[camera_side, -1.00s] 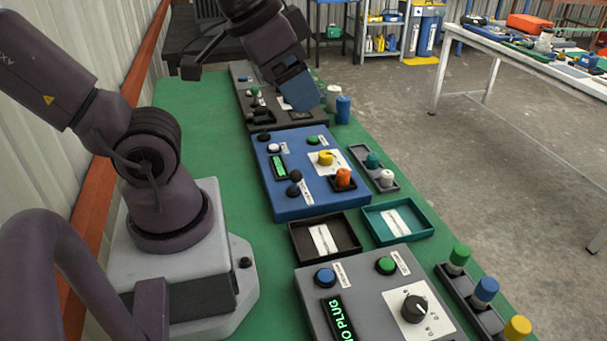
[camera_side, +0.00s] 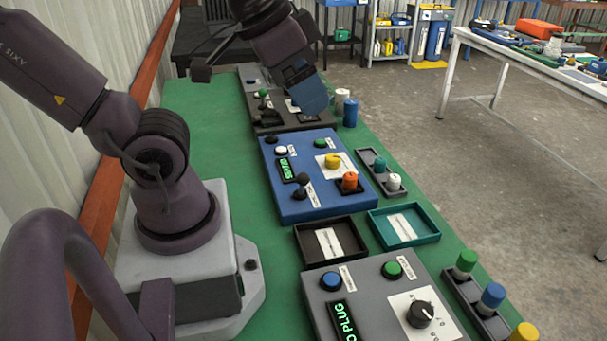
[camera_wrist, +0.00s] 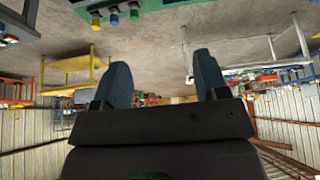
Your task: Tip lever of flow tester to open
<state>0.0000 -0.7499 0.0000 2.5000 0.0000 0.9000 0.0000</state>
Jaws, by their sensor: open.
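No readable label marks the flow tester. A dark panel (camera_side: 284,124) at the far end of the green bench carries a small stick with a green top (camera_side: 263,93), which may be the lever; the stick looks roughly upright, but its exact tilt is too small to tell. My gripper (camera_side: 316,98), with blue fingers, hangs over the right part of this panel, to the right of the stick and apart from it. In the wrist view my gripper (camera_wrist: 163,80) shows two separated fingers with nothing between them.
A blue box (camera_side: 310,207) with knobs and a lit display stands nearer. Black (camera_side: 311,257) and teal (camera_side: 385,241) trays lie before a grey box (camera_side: 372,277). White (camera_side: 342,100) and blue (camera_side: 350,112) cylinders stand right of my gripper.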

